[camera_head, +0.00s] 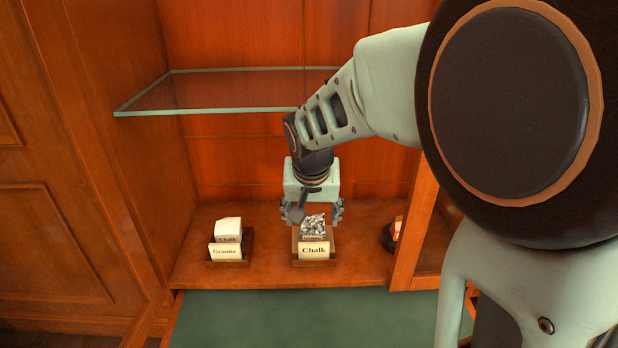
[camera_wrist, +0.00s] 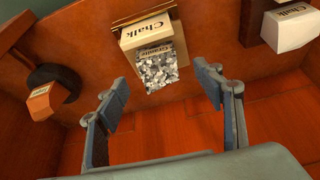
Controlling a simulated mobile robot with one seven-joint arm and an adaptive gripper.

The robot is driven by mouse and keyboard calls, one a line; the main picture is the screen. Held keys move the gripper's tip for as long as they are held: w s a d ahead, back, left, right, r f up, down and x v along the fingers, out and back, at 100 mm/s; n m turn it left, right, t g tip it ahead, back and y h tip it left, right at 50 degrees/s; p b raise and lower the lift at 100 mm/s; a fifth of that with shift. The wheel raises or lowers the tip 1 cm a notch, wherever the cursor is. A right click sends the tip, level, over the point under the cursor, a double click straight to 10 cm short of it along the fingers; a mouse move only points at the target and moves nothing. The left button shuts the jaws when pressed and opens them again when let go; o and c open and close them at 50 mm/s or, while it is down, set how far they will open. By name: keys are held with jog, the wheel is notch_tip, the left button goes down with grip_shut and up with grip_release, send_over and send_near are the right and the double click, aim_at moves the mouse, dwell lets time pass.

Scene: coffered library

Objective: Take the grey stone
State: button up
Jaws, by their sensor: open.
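The grey stone (camera_head: 313,226) is a black, white and grey speckled block on a small wooden stand (camera_head: 296,258) in the middle of the cabinet floor. A card reading "Chalk" (camera_head: 314,250) stands in front of it. In the wrist view the stone (camera_wrist: 157,68) also bears its own label, "Granite" (camera_wrist: 153,51). My gripper (camera_head: 314,211) points down over the stone and is open. In the wrist view its two fingers are spread wide, with the stone beyond and between their tips. I see no contact with the stone.
A white block (camera_head: 228,229) labelled "Chalk" sits left, behind a "Granite" card (camera_head: 225,252). An orange block (camera_wrist: 42,103) rests on a dark round stand (camera_wrist: 60,82) at the head view's right. A glass shelf (camera_head: 215,93) hangs above, left of my arm.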

aim_at(313, 223)
jog(key=x, duration=0.4)
jog(key=b+x, duration=0.1)
jog(key=x, duration=0.1)
jog(key=shift+w+d+f, duration=0.2)
jog(key=shift+w, duration=0.2)
jog(key=shift+r, duration=0.1)
jog(key=c, duration=1.6)
